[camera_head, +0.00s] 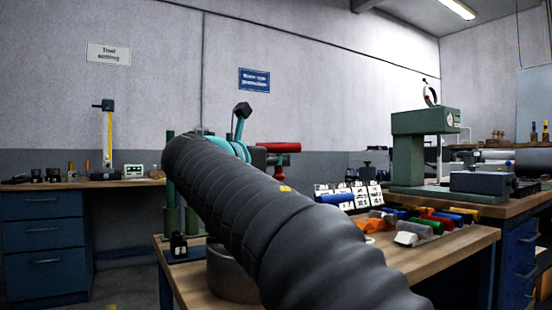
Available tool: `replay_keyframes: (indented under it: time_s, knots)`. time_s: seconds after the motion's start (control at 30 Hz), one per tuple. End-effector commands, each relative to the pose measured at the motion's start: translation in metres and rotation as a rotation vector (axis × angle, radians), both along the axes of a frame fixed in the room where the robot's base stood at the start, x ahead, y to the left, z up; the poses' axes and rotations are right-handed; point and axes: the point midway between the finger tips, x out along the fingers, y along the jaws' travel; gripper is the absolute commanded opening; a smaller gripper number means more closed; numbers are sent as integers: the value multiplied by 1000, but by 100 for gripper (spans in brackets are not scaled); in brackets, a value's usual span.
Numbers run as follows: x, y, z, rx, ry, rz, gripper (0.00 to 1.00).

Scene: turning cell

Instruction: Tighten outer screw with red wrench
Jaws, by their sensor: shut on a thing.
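The red wrench (279,147) shows as a red cylinder lying level, just right of my arm's far end. My gripper (268,158) is a small dark shape at the wrench, mostly hidden behind my arm. It is shut on the red wrench. The wrench's working end cannot be made out. The outer screw cannot be made out; my arm covers much of the middle of the view.
A wooden bench (455,240) holds several coloured handled tools (425,225) and white labelled cards (350,195) on the right. A green press-like machine (408,150) stands behind them. Green posts (170,190) stand left of my arm. A blue drawer cabinet (42,240) is far left.

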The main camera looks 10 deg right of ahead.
Motion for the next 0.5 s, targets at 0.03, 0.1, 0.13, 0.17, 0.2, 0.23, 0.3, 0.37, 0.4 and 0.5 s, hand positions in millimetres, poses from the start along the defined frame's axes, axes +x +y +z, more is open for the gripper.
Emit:
replay_keyframes:
  time_s: [0.03, 0.1, 0.13, 0.17, 0.2, 0.23, 0.3, 0.37, 0.4, 0.5]
  knots:
    - [0, 0, 1, 0, 1, -9, 0]
    - [1, 1, 1, 0, 0, -20, 0]
    - [1, 1, 2, 0, -1, -25, 0]
    - [0, 1, 2, 0, -1, -31, 0]
    - [0, 1, 2, 0, 0, -38, 0]
    - [0, 0, 2, 1, 0, -43, 0]
    - [1, 1, 2, 0, 0, -53, 0]
    - [1, 0, 2, 0, 0, -63, 0]
    - [1, 1, 1, 1, 0, -69, 0]
    - [1, 1, 1, 0, 1, -84, 0]
